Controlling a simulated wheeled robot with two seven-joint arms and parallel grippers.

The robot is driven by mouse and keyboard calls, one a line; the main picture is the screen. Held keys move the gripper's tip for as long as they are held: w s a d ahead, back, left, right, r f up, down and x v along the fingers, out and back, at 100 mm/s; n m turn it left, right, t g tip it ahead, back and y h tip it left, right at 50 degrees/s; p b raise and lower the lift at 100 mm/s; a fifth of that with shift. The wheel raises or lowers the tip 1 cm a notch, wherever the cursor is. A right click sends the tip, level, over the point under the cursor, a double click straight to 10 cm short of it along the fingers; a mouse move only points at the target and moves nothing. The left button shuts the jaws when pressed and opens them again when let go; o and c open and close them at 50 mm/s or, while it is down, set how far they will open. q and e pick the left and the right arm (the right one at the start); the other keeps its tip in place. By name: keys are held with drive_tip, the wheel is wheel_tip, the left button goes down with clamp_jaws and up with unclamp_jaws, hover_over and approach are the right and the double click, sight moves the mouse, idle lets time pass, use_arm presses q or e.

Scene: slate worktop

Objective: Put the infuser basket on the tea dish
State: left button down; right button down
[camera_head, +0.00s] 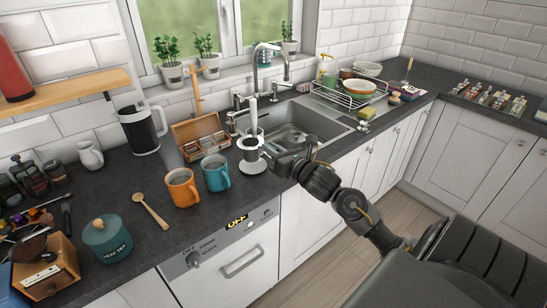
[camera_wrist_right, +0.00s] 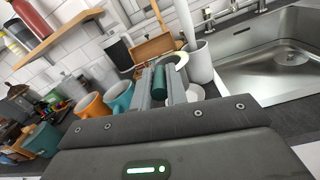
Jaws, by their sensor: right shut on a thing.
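The infuser basket (camera_head: 249,145) is a small dark-rimmed cup near the front edge of the worktop, left of the sink. The white tea dish (camera_head: 252,167) shows directly below it. I cannot tell whether the basket touches the dish. My right gripper (camera_head: 268,157) reaches in from the right at the basket. In the right wrist view, its fingers (camera_wrist_right: 160,86) are shut on a dark green handle (camera_wrist_right: 159,82). Part of the white dish (camera_wrist_right: 195,92) shows beside the fingers there; the basket's body is mostly hidden. My left gripper is not in view.
A white utensil pot (camera_head: 257,133) stands just behind the basket. A teal mug (camera_head: 216,173) and an orange mug (camera_head: 182,187) stand to the left. An open wooden tea box (camera_head: 198,136) is behind them. The sink (camera_head: 293,136) lies to the right.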

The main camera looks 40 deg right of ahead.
drive_tip(key=shift+w+d+f, duration=0.1)
drive_tip(key=shift+d+f, duration=0.1)
drive_tip(key=shift+f, duration=0.15)
wheel_tip(320, 180, down, 3)
drive_tip(key=shift+r+p, duration=0.1)
drive_tip(key=shift+p, duration=0.55)
drive_tip(key=shift+f, duration=0.2)
drive_tip(key=c, duration=1.4)
unclamp_jaws()
